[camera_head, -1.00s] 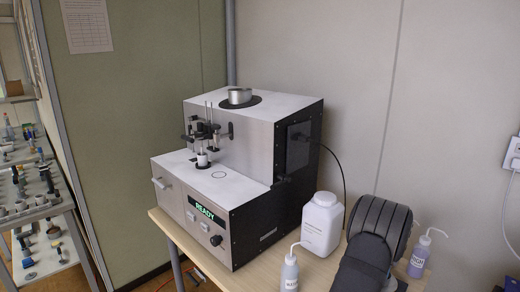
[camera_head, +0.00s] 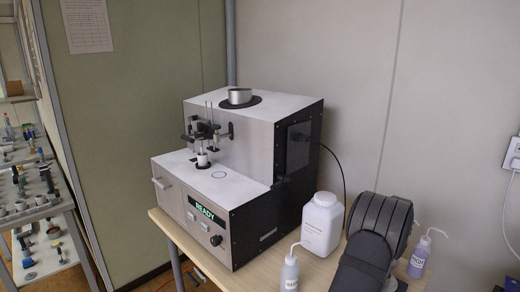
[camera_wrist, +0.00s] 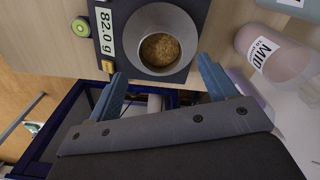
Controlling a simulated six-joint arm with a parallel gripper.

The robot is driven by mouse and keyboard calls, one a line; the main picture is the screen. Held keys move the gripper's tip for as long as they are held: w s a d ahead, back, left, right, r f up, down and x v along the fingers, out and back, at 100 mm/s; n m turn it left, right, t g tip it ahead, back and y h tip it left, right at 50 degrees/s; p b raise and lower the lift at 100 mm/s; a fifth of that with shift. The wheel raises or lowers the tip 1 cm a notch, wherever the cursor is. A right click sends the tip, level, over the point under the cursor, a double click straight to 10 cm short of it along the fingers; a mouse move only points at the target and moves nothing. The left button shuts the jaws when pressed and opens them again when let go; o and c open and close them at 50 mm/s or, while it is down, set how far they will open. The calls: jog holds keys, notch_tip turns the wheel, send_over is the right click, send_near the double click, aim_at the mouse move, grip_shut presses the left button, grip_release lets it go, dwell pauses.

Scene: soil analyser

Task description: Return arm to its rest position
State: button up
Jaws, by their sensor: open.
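My gripper (camera_wrist: 160,88) shows in the wrist view with its two blue fingers wide apart and nothing between them. Just beyond the fingertips, a round bowl (camera_wrist: 137,33) of brown granular soil (camera_wrist: 160,49) sits on a dark scale (camera_wrist: 195,62) whose display reads 82.0 g. The fingers are apart from the bowl. In the head view my dark arm covers the lower right, and the gripper is out of sight. The soil analyser (camera_head: 262,135) stands on the table with its display (camera_head: 208,213) reading READY.
A white jug (camera_head: 322,226) and wash bottles (camera_head: 290,272) (camera_head: 420,254) stand on the table beside the analyser and my arm. A shelf (camera_head: 35,211) with small parts is at the left.

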notch_tip(320, 180, up, 6)
notch_tip(320, 180, down, 12)
jog(key=shift+f, duration=0.1)
notch_tip(320, 180, up, 4)
jog(key=shift+f, duration=0.1)
jog(key=s+d+r, duration=0.4)
jog(key=s+r, duration=0.3)
jog(key=s, duration=0.4)
jog(key=s+a+f+n, duration=0.1)
jog(key=s+a+f, duration=0.2)
jog(key=s+a, duration=0.65)
jog(key=s+a+f, duration=0.3)
jog(key=s+a, duration=0.6)
jog(key=a, duration=0.1)
jog(key=shift+w+a+f, duration=0.6)
jog(key=shift+w+f, duration=0.05)
jog(key=shift+w, duration=0.2)
jog(key=shift+w+a+f, duration=0.6)
jog(key=shift+w, duration=0.25)
jog(key=shift+o, duration=0.2)
